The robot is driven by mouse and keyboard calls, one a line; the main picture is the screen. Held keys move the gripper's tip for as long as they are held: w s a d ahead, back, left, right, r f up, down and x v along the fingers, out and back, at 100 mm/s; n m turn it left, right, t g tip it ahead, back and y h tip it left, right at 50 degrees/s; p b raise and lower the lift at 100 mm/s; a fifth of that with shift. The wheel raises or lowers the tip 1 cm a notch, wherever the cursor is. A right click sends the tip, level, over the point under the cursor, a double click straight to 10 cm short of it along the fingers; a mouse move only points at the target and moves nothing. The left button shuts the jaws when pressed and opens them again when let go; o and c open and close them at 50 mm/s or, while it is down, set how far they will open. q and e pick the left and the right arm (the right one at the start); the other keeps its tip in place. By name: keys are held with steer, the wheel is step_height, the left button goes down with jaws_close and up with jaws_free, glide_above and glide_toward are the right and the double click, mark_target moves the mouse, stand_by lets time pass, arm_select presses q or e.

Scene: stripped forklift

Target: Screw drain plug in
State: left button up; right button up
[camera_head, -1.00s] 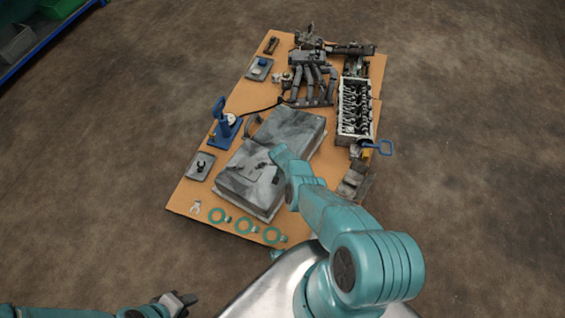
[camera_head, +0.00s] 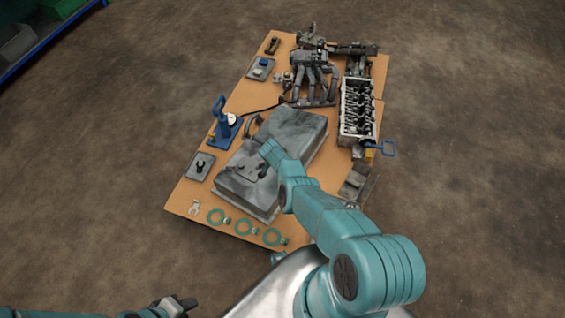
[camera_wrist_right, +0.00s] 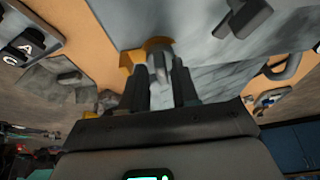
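The grey, smudged metal housing (camera_head: 295,128) lies on the orange board, with its near half (camera_head: 245,190) towards me. My right arm reaches over it; its fingers are hidden in the head view. In the right wrist view the fingers of my right gripper (camera_wrist_right: 158,82) close in on a grey, bolt-like piece, which looks like the drain plug (camera_wrist_right: 160,65). A brass-coloured collar (camera_wrist_right: 157,43) shows at its far end, against the grey surface. Whether its thread is engaged cannot be told. My left gripper (camera_head: 180,304) is low at the left, off the board, apparently empty.
The orange board (camera_head: 190,140) also holds a blue stand with a dial (camera_head: 222,122), a cylinder head (camera_head: 357,110), a manifold (camera_head: 313,80), small grey trays (camera_head: 199,166) and teal rings (camera_head: 244,226). A blue handle (camera_head: 385,148) juts past the right edge. The floor around is clear.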

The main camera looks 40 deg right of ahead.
steer(key=shift+w, duration=0.1)
stand_by(0.3)
step_height(320, 180, up, 5)
steer(key=p, duration=0.4)
steer(key=shift+f+p, duration=0.2)
steer(key=shift+p, duration=0.2)
steer(key=o, duration=0.5)
steer(key=shift+f, duration=0.1)
steer(key=shift+o, duration=0.2)
